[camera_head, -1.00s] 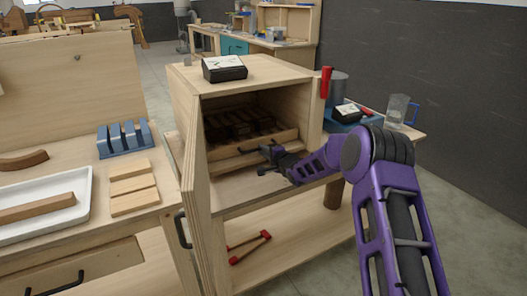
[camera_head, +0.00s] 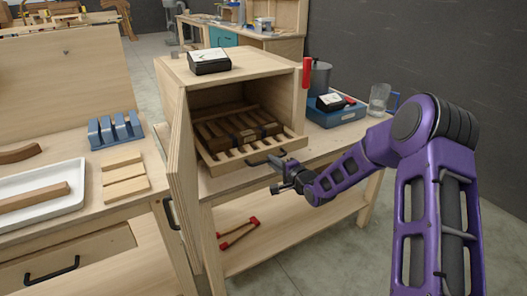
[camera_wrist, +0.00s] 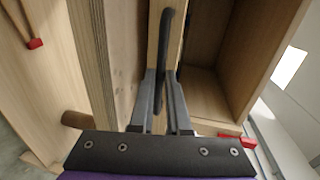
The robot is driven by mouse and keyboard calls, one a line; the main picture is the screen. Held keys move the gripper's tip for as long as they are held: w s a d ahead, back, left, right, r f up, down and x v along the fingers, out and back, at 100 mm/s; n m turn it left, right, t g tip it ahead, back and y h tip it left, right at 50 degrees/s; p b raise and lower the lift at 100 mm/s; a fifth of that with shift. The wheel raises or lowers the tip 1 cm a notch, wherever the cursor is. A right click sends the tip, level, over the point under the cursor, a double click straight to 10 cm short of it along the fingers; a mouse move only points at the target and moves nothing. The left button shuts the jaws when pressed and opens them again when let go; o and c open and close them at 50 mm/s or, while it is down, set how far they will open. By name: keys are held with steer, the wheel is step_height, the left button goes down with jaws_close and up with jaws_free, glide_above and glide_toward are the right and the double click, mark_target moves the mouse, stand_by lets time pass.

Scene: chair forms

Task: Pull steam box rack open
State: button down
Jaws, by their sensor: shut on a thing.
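The steam box (camera_head: 235,78) is a light wooden cabinet on a bench, with its door (camera_head: 183,175) swung open to the left. Its slatted rack (camera_head: 222,158) holds several dark wooden strips (camera_head: 237,128) and sticks partly out of the front opening. My gripper (camera_head: 281,162) is at the rack's front, shut on the dark rack handle (camera_head: 262,160). In the wrist view my gripper (camera_wrist: 164,85) has its two fingers on either side of the black handle (camera_wrist: 166,40). The fingertip contact is partly hidden.
A black-and-white gauge box (camera_head: 209,62) sits on top of the steam box. On the right are a blue tray (camera_head: 337,118) and a glass mug (camera_head: 380,98). A red-ended clamp (camera_head: 238,233) lies on the lower shelf. A second bench with a white tray (camera_head: 75,205) stands left.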

steer(key=f+p+v, duration=0.1)
steer(key=f+v, duration=0.1)
steer(key=v, duration=0.9)
steer(key=shift+s+d+p, duration=0.3)
steer(key=shift+s, duration=0.1)
steer(key=shift+f, duration=0.1)
steer(key=c, duration=0.9)
jaws_free()
steer(key=p+v, duration=0.1)
steer(key=v, duration=1.6)
steer(key=shift+s+d+p, duration=0.1)
steer(key=shift+s+p, duration=0.1)
steer(key=shift+p, duration=0.2)
